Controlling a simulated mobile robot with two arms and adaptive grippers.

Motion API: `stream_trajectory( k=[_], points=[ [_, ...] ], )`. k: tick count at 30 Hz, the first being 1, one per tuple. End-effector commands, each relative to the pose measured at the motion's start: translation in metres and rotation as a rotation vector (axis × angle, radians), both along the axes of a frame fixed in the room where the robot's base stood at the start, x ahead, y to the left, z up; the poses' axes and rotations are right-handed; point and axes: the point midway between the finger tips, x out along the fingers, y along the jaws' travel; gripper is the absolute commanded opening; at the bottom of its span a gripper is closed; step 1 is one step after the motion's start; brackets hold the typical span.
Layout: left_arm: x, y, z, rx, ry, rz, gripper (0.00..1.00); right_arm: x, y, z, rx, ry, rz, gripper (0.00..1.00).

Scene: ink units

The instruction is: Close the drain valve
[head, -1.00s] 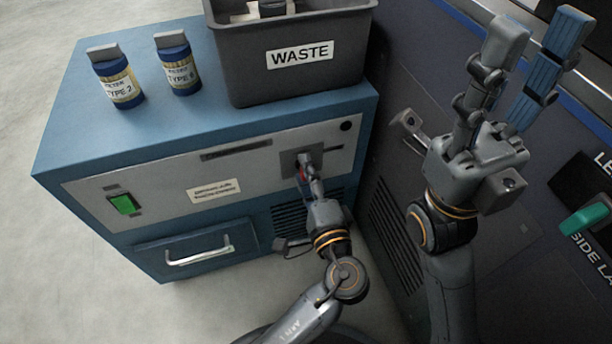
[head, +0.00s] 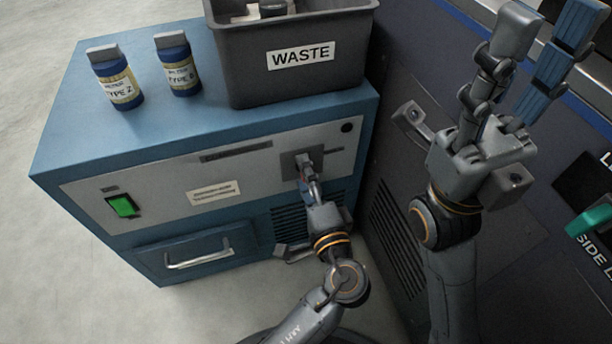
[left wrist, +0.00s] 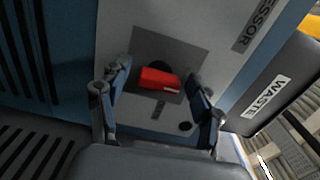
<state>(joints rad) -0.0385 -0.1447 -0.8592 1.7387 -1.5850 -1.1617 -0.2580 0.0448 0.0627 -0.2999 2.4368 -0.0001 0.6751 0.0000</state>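The drain valve's red handle (left wrist: 158,80) shows in the left wrist view, in front of a dark round opening on a grey plate (left wrist: 190,60). It lies roughly crosswise in that picture. My left gripper (left wrist: 160,92) is open, with one finger on each side of the handle and gaps visible between. In the head view my left gripper (head: 305,172) is at the cabinet's front panel and mostly hides the valve. My right gripper (head: 550,35) is open and empty, raised at the right with its fingers apart.
The blue cabinet (head: 75,140) carries a grey waste bin (head: 300,85) and two bottles (head: 118,80) (head: 178,65) on top. Its front has a green switch (head: 124,206) and a drawer handle (head: 200,258). A dark machine with a green handle (head: 590,217) stands at the right.

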Motion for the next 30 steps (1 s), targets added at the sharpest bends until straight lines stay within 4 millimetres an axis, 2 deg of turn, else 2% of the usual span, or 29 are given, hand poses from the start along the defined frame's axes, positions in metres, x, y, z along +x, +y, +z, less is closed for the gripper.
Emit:
stream_trajectory(
  k=[11,14,24,30],
  points=[
    [-0.006,-0.003,0.000,0.002,0.000,-0.003,0.68,0.001,-0.001,-0.001,0.004,0.005,0.000,0.40],
    [-0.019,-0.007,-0.001,0.001,0.001,-0.005,0.68,0.001,0.000,-0.001,0.003,0.004,0.000,0.40],
    [-0.086,-0.029,-0.001,0.001,0.003,-0.003,0.68,0.000,0.000,0.000,0.001,0.001,0.000,0.40],
    [-0.109,-0.036,0.000,0.001,0.001,-0.002,0.68,0.000,0.000,0.000,0.001,0.001,0.000,0.40]
  ],
)
